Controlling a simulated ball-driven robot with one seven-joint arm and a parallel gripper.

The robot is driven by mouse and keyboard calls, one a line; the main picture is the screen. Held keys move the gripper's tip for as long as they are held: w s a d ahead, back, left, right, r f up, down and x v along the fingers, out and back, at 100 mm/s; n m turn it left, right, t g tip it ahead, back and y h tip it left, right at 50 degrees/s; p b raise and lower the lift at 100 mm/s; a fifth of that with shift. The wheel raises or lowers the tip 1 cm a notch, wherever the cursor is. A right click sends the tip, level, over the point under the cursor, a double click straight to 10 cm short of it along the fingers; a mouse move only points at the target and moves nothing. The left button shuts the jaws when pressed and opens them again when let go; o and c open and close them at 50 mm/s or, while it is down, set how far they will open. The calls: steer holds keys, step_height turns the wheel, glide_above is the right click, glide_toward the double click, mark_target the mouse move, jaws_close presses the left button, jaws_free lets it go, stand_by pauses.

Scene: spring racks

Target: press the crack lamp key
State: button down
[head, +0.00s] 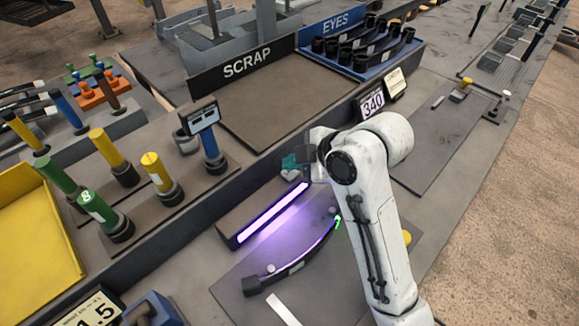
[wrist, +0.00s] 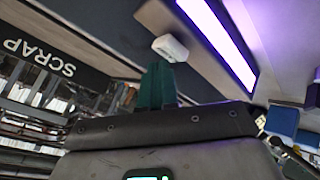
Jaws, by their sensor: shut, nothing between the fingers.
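The crack lamp (head: 272,216) is a dark bar with a long strip glowing purple, on the bench left of my arm. Its glowing strip also crosses the top right of the wrist view (wrist: 222,38). A small white block (wrist: 170,48), which looks like the lamp key, sits at the lamp's end in the wrist view. It shows small and pale below the fingers in the head view (head: 290,174). My gripper (head: 290,161) has teal fingers, shut and empty, close to the key. The fingertips (wrist: 158,68) point at the key; I cannot tell whether they touch it.
A curved dark spring leaf (head: 292,267) with a green mark lies in front of the lamp. The SCRAP bay (head: 262,105) and blue EYES tray (head: 372,62) stand behind. A 340 display (head: 372,103) is beside my arm. Colored-handled tools stand at left.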

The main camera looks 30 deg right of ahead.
mark_target(294, 173)
steer(key=shift+r, duration=0.25)
step_height(294, 173, up, 6)
steer(key=p, duration=0.6)
